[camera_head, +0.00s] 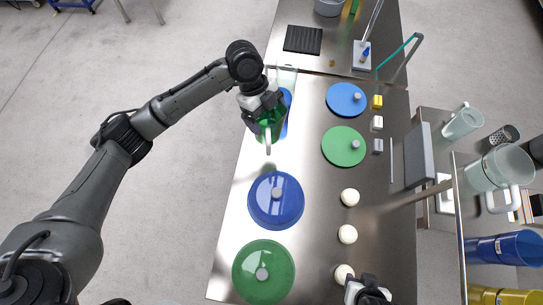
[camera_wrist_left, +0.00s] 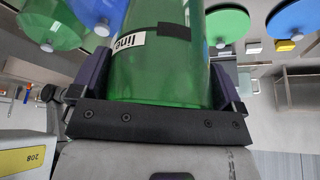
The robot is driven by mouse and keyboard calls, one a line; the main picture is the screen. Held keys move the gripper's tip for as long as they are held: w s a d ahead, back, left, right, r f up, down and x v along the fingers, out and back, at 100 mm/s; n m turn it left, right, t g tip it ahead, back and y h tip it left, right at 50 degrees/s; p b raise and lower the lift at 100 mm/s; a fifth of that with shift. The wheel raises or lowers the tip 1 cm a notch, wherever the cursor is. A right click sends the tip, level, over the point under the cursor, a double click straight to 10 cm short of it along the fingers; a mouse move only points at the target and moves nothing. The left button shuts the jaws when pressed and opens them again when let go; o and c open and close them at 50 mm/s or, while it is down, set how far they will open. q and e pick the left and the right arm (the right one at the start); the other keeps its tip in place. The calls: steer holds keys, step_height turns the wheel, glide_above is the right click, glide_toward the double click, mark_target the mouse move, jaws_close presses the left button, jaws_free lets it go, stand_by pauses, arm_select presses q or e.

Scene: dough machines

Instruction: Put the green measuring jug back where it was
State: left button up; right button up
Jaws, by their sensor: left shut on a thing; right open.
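The green measuring jug (camera_head: 269,127) is at the left edge of the steel table in the head view. My left gripper (camera_head: 262,104) is shut on it. In the left wrist view the green jug (camera_wrist_left: 165,70) fills the space between the two fingers, and part of a label reading "line" shows on its wall. A blue container (camera_head: 287,97) is partly hidden behind the jug and gripper. I cannot tell whether the jug touches the table. My right gripper (camera_head: 368,292) is open at the bottom edge of the head view, beside a dough ball.
Blue lids (camera_head: 289,205) and green lids (camera_head: 344,140) with knobs lie on the steel table (camera_head: 315,210). A rack at right holds clear jugs (camera_head: 508,163), a blue jug (camera_head: 505,248) and a yellow jug (camera_head: 500,297).

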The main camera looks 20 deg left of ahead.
mark_target(272, 136)
arm_select(q)
steer(key=f+m, duration=0.1)
steer(key=m, duration=0.1)
steer(key=d+f+m+g+y, duration=0.1)
steer(key=f+m, duration=0.1)
steer(key=f+m+g, duration=0.1)
steer(key=m, duration=0.1)
steer(key=shift+s+d+f+y+b, duration=0.2)
steer(key=shift+d+f+y+b, duration=0.05)
steer(key=shift+y+b, duration=0.1)
arm_select(e)
steer(key=shift+s+f, duration=0.1)
steer(key=shift+f, duration=0.35)
arm_select(q)
steer(key=shift+f+m, duration=0.35)
steer(key=shift+m, duration=0.05)
step_height(272, 136, down, 5)
steer(key=shift+r, duration=0.1)
arm_select(e)
steer(key=shift+d+f, duration=0.1)
arm_select(q)
step_height(272, 136, down, 5)
steer(key=shift+r, duration=0.1)
arm_select(e)
steer(key=shift+f, duration=0.1)
arm_select(q)
steer(key=shift+f, duration=0.25)
steer(key=o, duration=1)
